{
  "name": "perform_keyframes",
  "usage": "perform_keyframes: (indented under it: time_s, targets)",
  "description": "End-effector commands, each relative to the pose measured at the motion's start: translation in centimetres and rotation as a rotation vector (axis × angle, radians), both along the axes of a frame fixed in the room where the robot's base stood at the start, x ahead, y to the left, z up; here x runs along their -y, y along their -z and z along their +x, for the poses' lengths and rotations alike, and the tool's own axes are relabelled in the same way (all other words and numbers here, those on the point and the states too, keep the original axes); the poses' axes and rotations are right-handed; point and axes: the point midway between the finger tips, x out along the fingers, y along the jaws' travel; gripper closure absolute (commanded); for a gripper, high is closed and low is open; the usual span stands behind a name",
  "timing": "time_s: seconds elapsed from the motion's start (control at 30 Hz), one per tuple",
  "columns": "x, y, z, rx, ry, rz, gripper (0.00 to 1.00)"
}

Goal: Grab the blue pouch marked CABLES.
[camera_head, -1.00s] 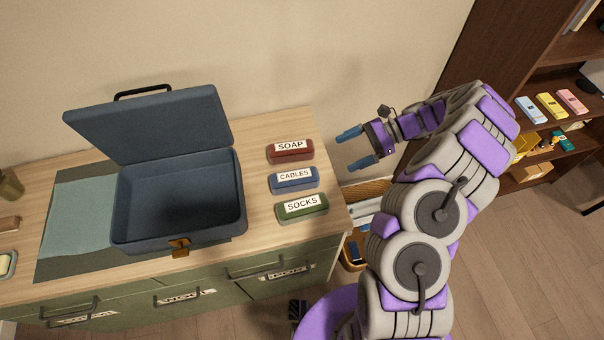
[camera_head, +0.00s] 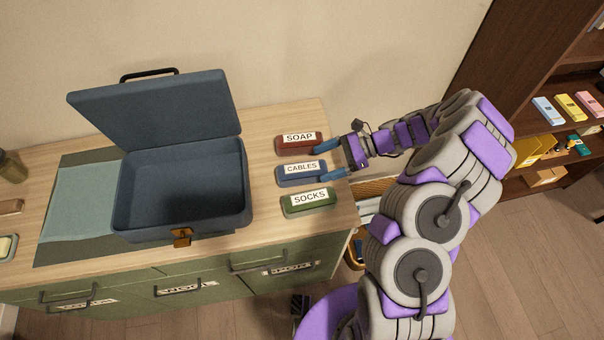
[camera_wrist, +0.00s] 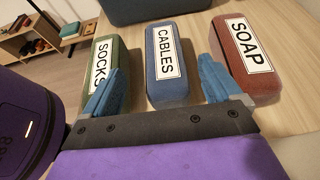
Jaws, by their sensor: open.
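The blue pouch marked CABLES (camera_head: 292,179) lies on the wooden counter top, between the red SOAP pouch (camera_head: 288,146) and the green SOCKS pouch (camera_head: 300,211). My gripper (camera_head: 325,160) is open at the right end of the blue pouch, its blue fingers pointing left. In the wrist view, the blue pouch (camera_wrist: 180,84) stands ahead between the two fingertips of my gripper (camera_wrist: 160,82). One finger overlaps the green pouch (camera_wrist: 98,52) in that view, the other is near the red pouch (camera_wrist: 252,75). I cannot tell whether the fingers touch any pouch.
An open, empty dark blue case (camera_head: 182,235) stands left of the pouches on a dark mat, beside a teal cloth (camera_head: 85,208). The neighbouring pouches leave narrow gaps beside the blue one. A brown shelf (camera_head: 500,60) with small boxes stands at the right.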

Motion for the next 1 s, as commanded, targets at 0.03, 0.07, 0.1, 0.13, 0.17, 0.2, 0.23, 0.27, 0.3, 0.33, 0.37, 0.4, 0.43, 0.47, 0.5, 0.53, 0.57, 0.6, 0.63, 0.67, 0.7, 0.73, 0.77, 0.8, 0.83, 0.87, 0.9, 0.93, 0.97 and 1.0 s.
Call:
perform_keyframes:
  time_s: [0.03, 0.07, 0.1, 0.13, 0.17, 0.2, 0.23, 0.27, 0.3, 0.33, 0.37, 0.4, 0.43, 0.47, 0.5, 0.53, 0.57, 0.6, 0.63, 0.67, 0.7, 0.73, 0.77, 0.8, 0.83, 0.87, 0.9, 0.93, 0.97, 1.0]
  targets:
    - [-0.2, 0.1, 0.0, 0.000, 0.000, 0.000, 0.08]
    - [-0.3, 0.1, -0.1, 0.000, 0.000, 0.000, 0.08]
    - [-0.4, 0.2, -0.1, 0.000, -0.001, 0.000, 0.08]
    - [-0.6, 0.4, -0.1, 0.000, -0.001, -0.001, 0.08]
    - [-0.8, 0.5, -0.1, -0.001, -0.002, -0.001, 0.08]
    - [-1.2, 0.8, -0.1, 0.000, -0.002, -0.001, 0.08]
    - [-1.5, 1.0, -0.1, -0.001, -0.002, -0.001, 0.08]
    - [-1.9, 1.2, -0.1, -0.001, -0.002, -0.001, 0.08]
    - [-2.4, 1.5, -0.2, 0.000, -0.003, -0.001, 0.08]
    - [-2.9, 1.8, -0.2, -0.001, -0.004, 0.000, 0.08]
    - [-3.3, 2.0, -0.2, -0.002, -0.004, 0.001, 0.08]
    - [-3.8, 2.1, -0.4, -0.002, -0.004, 0.002, 0.08]
    - [-4.2, 2.2, -0.5, -0.002, -0.004, 0.002, 0.08]
    - [-4.4, 2.3, -0.5, -0.002, -0.003, 0.002, 0.08]
    - [-4.7, 2.4, -0.6, 0.000, -0.002, 0.001, 0.08]
    - [-4.8, 2.4, -0.6, 0.001, -0.001, 0.000, 0.08]
    - [-4.9, 2.4, -0.6, 0.001, 0.000, -0.001, 0.08]
    - [-4.9, 2.4, -0.6, 0.000, 0.000, -0.001, 0.08]
    - [-4.8, 2.4, -0.6, 0.001, 0.001, -0.002, 0.08]
    - [-4.8, 2.4, -0.6, 0.001, 0.001, -0.002, 0.08]
    - [-4.8, 2.4, -0.6, 0.001, 0.001, -0.001, 0.08]
    - [-4.8, 2.4, -0.6, 0.000, 0.000, -0.001, 0.08]
    - [-4.8, 2.4, -0.6, 0.000, 0.000, -0.001, 0.11]
    - [-4.8, 2.4, -0.6, 0.000, 0.000, -0.001, 0.15]
    - [-4.8, 2.4, -0.6, 0.000, 0.000, -0.001, 0.18]
    - [-4.8, 2.4, -0.6, 0.000, 0.000, -0.001, 0.21]
    - [-4.8, 2.4, -0.6, 0.000, 0.000, -0.001, 0.25]
    - [-4.8, 2.4, -0.6, 0.000, 0.000, -0.001, 0.28]
    - [-4.8, 2.4, -0.6, 0.000, 0.000, -0.001, 0.31]
    - [-4.8, 2.4, -0.6, 0.000, 0.000, -0.001, 0.34]
